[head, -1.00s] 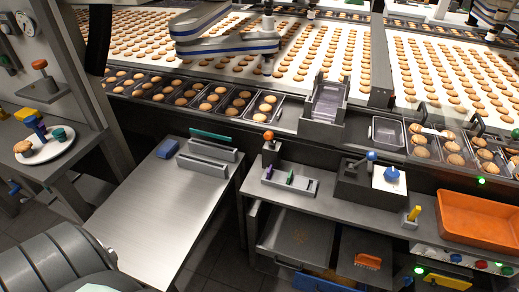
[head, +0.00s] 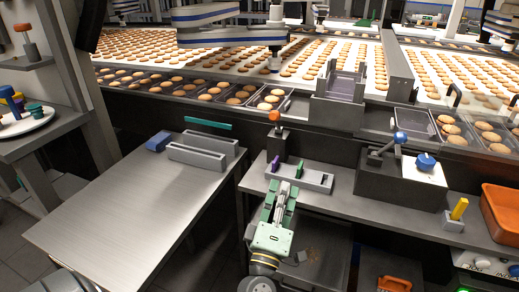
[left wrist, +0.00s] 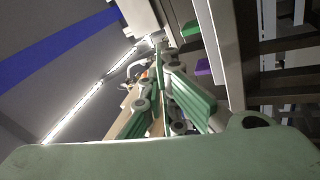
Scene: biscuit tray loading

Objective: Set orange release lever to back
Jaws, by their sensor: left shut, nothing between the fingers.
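An orange-knobbed lever (head: 274,117) stands upright on a small dark block (head: 277,143) at the back of the right-hand bench in the head view. Its exact setting is too small to tell. My left gripper (head: 282,192) is in front of the block, at the near side of a grey slotted rack (head: 315,180). Its green fingers point toward the rack and the lever, apart from the orange knob. The gripper is shut and empty. In the left wrist view my fingers (left wrist: 168,100) show above the green gripper body. My right gripper is not in view.
The rack holds a purple tab (head: 275,163) and a green tab (head: 299,169). A blue-knobbed lever (head: 400,138) stands on a dark box to the right. An orange tray (head: 503,212) is at the far right. The steel table (head: 130,215) on the left is mostly clear.

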